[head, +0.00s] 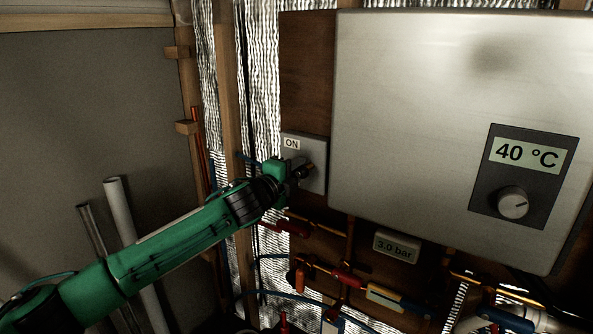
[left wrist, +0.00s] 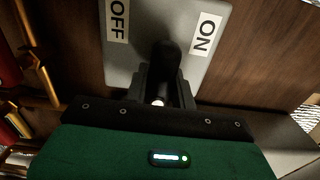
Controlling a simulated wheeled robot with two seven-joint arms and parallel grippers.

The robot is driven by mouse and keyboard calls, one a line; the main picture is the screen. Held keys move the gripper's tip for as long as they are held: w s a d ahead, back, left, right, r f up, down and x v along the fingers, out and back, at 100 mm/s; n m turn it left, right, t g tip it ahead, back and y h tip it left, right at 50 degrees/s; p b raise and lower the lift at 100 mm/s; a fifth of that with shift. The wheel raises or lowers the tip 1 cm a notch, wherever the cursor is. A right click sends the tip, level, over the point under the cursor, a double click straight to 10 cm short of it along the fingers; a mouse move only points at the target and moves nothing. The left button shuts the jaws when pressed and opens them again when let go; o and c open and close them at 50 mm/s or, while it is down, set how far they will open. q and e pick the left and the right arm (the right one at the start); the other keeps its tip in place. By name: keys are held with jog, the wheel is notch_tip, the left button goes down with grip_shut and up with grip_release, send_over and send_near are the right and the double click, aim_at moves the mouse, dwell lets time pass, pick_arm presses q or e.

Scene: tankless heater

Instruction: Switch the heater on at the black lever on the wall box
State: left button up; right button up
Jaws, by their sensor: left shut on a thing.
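The grey wall box (head: 315,152) is on the wood panel left of the heater. Its ON label (head: 292,143) shows at the top in the head view. The left wrist view shows both the OFF label (left wrist: 117,20) at left and the ON label (left wrist: 205,35) at right. The black lever (left wrist: 166,58) stands out from the plate between the labels; its exact tilt is hard to tell. My left gripper (head: 302,173) is at the front of the box, shut on the lever, its fingers also in the left wrist view (left wrist: 160,88). My right gripper is not in view.
The large metal heater (head: 420,110) stands close right of the box, with a dial panel reading 40 °C (head: 527,155). Below are copper pipes, valves and a gauge reading 3.0 bar (head: 396,246). A wooden stud (head: 229,90) and foil insulation are to the left.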

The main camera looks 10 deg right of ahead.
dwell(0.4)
pick_arm(q)
jog(key=o, duration=1)
jog(key=shift+s+a+f+b, duration=0.1)
jog(key=shift+s+a+b, duration=0.3)
jog(key=shift+s+a, duration=0.1)
jog(key=b+v, duration=0.4)
jog(key=v, duration=0.8)
jog(key=shift+s+a+b, duration=0.15)
jog(key=shift+b, duration=0.15)
